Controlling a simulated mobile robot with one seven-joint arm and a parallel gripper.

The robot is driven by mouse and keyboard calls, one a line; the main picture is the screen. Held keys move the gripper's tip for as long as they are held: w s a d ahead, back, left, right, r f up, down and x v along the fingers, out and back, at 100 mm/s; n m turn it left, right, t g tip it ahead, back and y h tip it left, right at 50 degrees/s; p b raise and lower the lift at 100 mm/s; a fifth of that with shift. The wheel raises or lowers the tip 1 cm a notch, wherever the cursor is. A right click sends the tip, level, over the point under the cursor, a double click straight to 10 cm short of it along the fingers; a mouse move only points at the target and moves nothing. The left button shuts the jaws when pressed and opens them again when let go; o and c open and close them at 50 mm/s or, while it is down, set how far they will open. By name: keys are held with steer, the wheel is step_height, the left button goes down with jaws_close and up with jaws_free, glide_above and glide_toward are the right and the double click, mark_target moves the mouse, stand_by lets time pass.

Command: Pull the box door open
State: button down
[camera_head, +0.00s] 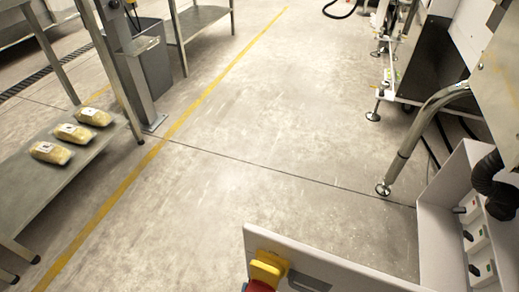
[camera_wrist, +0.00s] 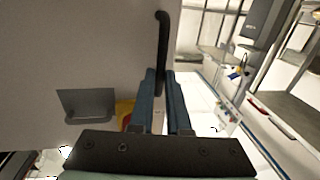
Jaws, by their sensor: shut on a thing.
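The grey box (camera_head: 432,215) stands at the right of the head view, with its inside and several switches showing. Its door (camera_head: 340,272) stands swung out from the box along the bottom edge. A yellow and red rotary switch (camera_head: 268,268) sits on the door. In the wrist view the door (camera_wrist: 75,50) fills the left side, with a black bar handle (camera_wrist: 162,28) at its edge. My gripper (camera_wrist: 160,72) is shut on the handle, its blue fingers on either side of it. The fingers hide the handle's lower part. My gripper is not visible in the head view.
A low table (camera_head: 22,192) with several packed bags (camera_head: 50,152) stands at the left. A bin (camera_head: 150,70) and a metal post are behind it. A bent metal leg (camera_head: 405,150) stands near the box. The floor in the middle (camera_head: 260,140) is clear.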

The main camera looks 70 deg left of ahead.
steer(key=shift+s+d+n+g+y, duration=0.35)
steer(key=shift+s+d+g, duration=0.2)
steer(key=shift+d, duration=0.4)
steer(key=shift+s+d+n+g+y, duration=0.25)
steer(key=shift+s+d+n+g, duration=0.15)
steer(key=shift+s+d, duration=0.4)
steer(key=shift+w+d, duration=0.15)
steer(key=c, duration=0.9)
jaws_free()
steer(key=p+v, duration=0.3)
steer(key=v, duration=1)
steer(key=shift+d, duration=0.1)
